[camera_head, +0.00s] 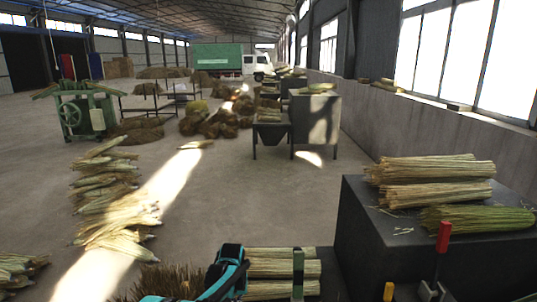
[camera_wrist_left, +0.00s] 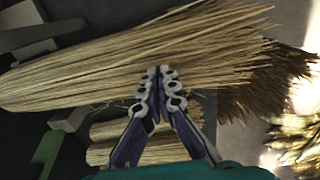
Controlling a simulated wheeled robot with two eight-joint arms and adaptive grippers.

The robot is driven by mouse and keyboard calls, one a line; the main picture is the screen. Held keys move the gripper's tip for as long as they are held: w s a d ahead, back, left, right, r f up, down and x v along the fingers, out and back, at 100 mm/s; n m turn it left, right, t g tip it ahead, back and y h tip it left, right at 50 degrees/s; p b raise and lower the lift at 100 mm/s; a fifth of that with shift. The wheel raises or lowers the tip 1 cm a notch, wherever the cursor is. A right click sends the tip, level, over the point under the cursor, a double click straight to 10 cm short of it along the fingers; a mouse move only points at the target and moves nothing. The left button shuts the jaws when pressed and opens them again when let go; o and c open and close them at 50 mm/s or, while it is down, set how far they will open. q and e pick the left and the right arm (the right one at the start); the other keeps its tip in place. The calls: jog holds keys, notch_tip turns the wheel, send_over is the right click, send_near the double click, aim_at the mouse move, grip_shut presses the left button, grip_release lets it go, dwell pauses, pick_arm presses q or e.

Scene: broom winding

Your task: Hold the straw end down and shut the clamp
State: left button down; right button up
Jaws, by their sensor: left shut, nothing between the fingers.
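My left gripper (camera_wrist_left: 158,78) is in the left wrist view. Its two fingers are together and empty, with the tips over the lower side of a long straw bundle (camera_wrist_left: 90,72); I cannot tell whether they touch it. In the head view my teal and black left arm shows at the bottom, beside straw bundles (camera_head: 284,268) lying by a green post (camera_head: 298,272). A red-handled lever (camera_head: 443,238), probably the clamp's, stands nearly upright at the lower right. Its lower part is cut off, so I cannot tell whether the clamp is shut. My right gripper is not in view.
A dark box (camera_head: 365,235) with straw bundles (camera_head: 430,180) on top stands at the right. A yellow-topped part (camera_head: 389,291) stands at the bottom edge. Straw heaps (camera_head: 112,200) lie on the floor at the left. The floor between is mostly clear.

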pick_arm(q)
jog(key=shift+f, duration=0.15)
jog(key=shift+f+b, duration=0.35)
jog(key=shift+b, duration=0.1)
